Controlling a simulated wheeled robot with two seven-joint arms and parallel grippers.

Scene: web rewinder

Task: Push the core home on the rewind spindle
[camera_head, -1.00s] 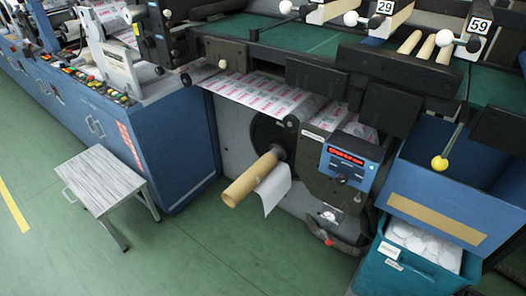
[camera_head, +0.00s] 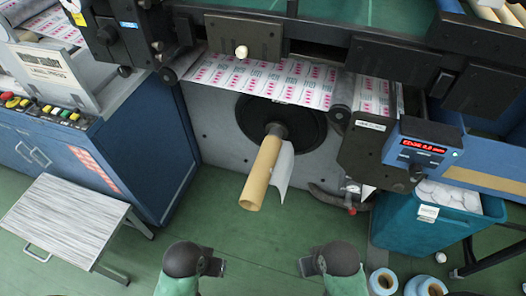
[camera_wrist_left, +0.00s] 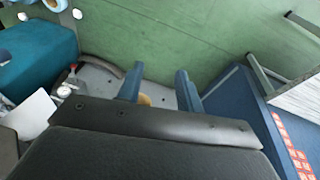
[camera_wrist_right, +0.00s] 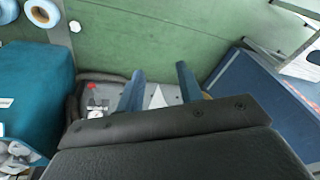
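The core, a tan cardboard tube (camera_head: 263,172), sits around the rewind spindle (camera_head: 277,130) and sticks out toward me, its open end low. The dark round plate (camera_head: 298,128) stands behind it on the grey machine panel. A loose white web tail (camera_head: 283,168) hangs at the core's right side. My left gripper (camera_head: 221,267) is open and empty, below and left of the core. My right gripper (camera_head: 306,266) is open and empty, below and right of it. A bit of the core (camera_wrist_left: 145,99) shows between my left fingers in the left wrist view. Neither gripper touches it.
The printed web (camera_head: 265,80) runs above the spindle. A control box with a red display (camera_head: 422,146) and a teal bin (camera_head: 425,218) stand right. A grey-topped stool (camera_head: 62,220) stands left. Blue-white rolls (camera_head: 384,281) lie lower right. The green floor before the core is clear.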

